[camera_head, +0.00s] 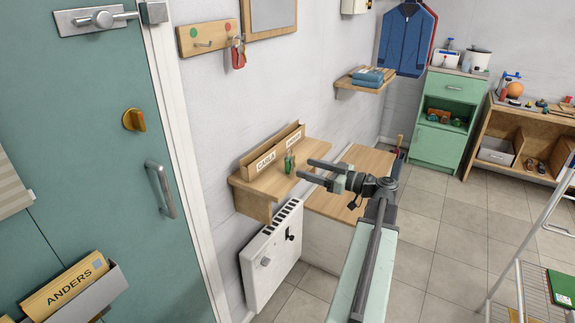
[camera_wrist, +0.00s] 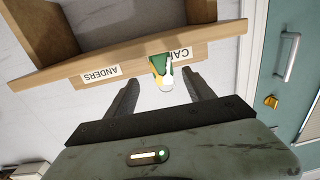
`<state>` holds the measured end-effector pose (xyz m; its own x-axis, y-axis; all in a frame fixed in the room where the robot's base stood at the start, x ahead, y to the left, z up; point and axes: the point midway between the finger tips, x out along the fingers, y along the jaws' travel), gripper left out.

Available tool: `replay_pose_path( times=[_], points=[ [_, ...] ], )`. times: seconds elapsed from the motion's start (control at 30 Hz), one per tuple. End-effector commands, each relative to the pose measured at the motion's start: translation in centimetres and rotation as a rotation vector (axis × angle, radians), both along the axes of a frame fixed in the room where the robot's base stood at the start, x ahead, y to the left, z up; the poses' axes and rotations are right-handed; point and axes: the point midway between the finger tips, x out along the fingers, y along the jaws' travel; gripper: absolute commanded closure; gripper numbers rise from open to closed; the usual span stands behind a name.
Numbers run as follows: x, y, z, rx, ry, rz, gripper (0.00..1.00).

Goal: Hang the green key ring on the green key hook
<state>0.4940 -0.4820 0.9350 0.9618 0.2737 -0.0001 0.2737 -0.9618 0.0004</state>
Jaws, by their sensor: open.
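The green key ring (camera_head: 289,162) is at the small wooden wall shelf (camera_head: 257,187), in front of the box labelled CARLA. My gripper (camera_head: 304,168) is open, with its fingertips just to the right of the key ring. The green key hook (camera_head: 203,44), under a green dot, is on the wooden key board (camera_head: 187,45) and is empty.
A red key ring (camera_head: 238,54) hangs under the board's red dot. Labelled boxes (camera_head: 262,148) stand along the shelf's back. A white heater (camera_head: 270,262) is below the shelf, and a wooden-topped bench (camera_head: 365,163) lies to its right. The teal door (camera_head: 95,150) is left.

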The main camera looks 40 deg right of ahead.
Motion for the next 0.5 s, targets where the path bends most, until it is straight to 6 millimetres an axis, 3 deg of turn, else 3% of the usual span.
replay_pose_path(
  times=[0.3, 0.5],
  points=[
    [4.7, 1.7, 0.6, 0.001, 0.000, 0.008, 0.38],
    [5.1, 1.9, 0.5, 0.001, 0.000, 0.006, 0.38]
  ],
)
